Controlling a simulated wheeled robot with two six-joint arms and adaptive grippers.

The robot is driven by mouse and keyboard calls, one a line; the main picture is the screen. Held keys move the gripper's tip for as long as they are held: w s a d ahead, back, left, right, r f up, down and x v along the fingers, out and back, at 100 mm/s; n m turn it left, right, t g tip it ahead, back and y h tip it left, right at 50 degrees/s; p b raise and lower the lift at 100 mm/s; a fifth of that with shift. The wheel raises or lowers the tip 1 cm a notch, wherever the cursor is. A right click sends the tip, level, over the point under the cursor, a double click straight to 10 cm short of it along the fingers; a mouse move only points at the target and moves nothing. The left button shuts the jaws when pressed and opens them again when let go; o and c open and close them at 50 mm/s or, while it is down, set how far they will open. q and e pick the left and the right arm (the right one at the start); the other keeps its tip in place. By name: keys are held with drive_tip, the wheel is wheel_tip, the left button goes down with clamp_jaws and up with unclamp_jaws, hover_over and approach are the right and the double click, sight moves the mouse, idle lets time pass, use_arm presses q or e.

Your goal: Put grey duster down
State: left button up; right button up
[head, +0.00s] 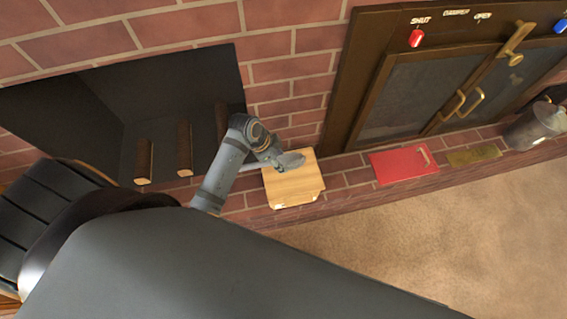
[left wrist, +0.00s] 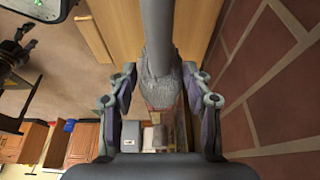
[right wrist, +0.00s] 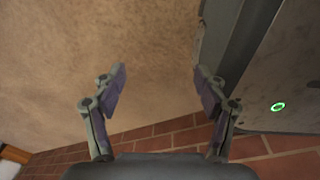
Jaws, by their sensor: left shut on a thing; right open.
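The grey duster (left wrist: 160,80) is held between the fingers of my left gripper (left wrist: 161,92) in the left wrist view. Its grey handle runs up to the top of that picture. In the head view the left gripper (head: 272,158) is over the wooden box (head: 293,197), with part of the duster (head: 291,160) showing over the box's top. I cannot tell whether the duster touches the box. My right gripper (right wrist: 160,82) is open and empty in the right wrist view, with carpet behind it. It is not seen in the head view.
A brick ledge (head: 350,181) runs along the wall. It bears a red book-like thing (head: 403,165), a brass plate (head: 473,155) and a metal can (head: 533,127). A glass-doored fireplace (head: 430,90) is behind. The carpet (head: 430,235) in front is clear.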

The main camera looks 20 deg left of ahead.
use_arm(q)
drive_tip(key=shift+w+d+f, duration=0.1)
drive_tip(key=shift+w+f, duration=0.75)
drive_tip(key=shift+f, duration=0.15)
drive_tip(key=shift+w+f, duration=0.15)
drive_tip(key=shift+f, duration=0.05)
wheel_tip(320, 180, down, 3)
drive_tip(key=shift+w+r+b, duration=0.1)
drive_tip(key=shift+b, duration=0.5)
drive_tip(key=shift+f, duration=0.25)
use_arm(e)
drive_tip(key=shift+w+d+f, duration=0.2)
drive_tip(key=shift+w, duration=0.3)
drive_tip(key=shift+w+d+f, duration=0.15)
drive_tip(key=shift+w, duration=0.35)
use_arm(q)
drive_tip(key=shift+f, duration=0.1)
drive_tip(key=o, duration=1.3)
